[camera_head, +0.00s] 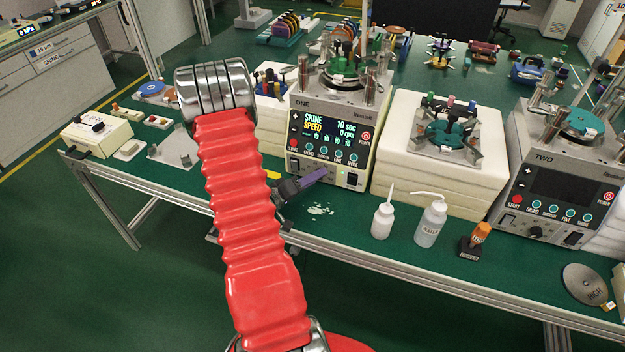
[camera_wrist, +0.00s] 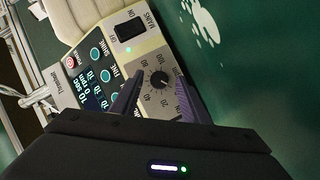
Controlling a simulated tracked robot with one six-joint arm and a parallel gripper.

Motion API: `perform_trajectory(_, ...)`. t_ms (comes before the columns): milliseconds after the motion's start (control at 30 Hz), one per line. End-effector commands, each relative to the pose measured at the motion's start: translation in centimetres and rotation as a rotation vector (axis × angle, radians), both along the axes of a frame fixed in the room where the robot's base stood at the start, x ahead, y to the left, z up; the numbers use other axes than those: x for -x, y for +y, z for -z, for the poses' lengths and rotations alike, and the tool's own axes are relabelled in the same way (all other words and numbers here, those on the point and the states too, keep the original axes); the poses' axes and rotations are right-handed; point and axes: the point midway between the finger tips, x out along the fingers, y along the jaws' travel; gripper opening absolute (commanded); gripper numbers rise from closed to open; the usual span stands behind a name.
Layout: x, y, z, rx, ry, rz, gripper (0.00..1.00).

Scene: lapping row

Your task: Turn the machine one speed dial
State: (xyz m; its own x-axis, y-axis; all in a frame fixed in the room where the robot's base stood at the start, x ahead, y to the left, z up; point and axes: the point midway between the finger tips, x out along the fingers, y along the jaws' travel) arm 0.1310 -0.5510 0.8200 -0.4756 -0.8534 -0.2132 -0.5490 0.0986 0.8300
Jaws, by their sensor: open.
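Machine one (camera_head: 325,140) stands on the green bench; its lit screen (camera_head: 328,126) reads SHINE, SPEED, 10 sec and 0 rpm. In the head view the dial is hidden behind my gripper (camera_head: 318,175). My gripper (camera_wrist: 156,82) is open, its purple fingers on either side of the dial. I cannot tell whether they touch it. The dial's pointer is too small to read surely.
A MAINS switch (camera_wrist: 131,30) with a green light sits beside the dial. White bottles (camera_head: 383,220) and an orange-topped item (camera_head: 480,234) stand on the bench to the right. Machine two (camera_head: 560,180) is further right. A white splash (camera_head: 320,209) marks the bench in front.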

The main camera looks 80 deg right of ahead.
Motion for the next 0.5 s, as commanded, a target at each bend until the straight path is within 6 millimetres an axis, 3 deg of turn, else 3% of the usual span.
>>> perform_trajectory(200, -0.02, 0.02, 0.01, 0.0, 0.0, 0.0, 0.4)
perform_trajectory(500, -0.04, 0.04, 0.01, -0.001, -0.001, -0.001, 0.19)
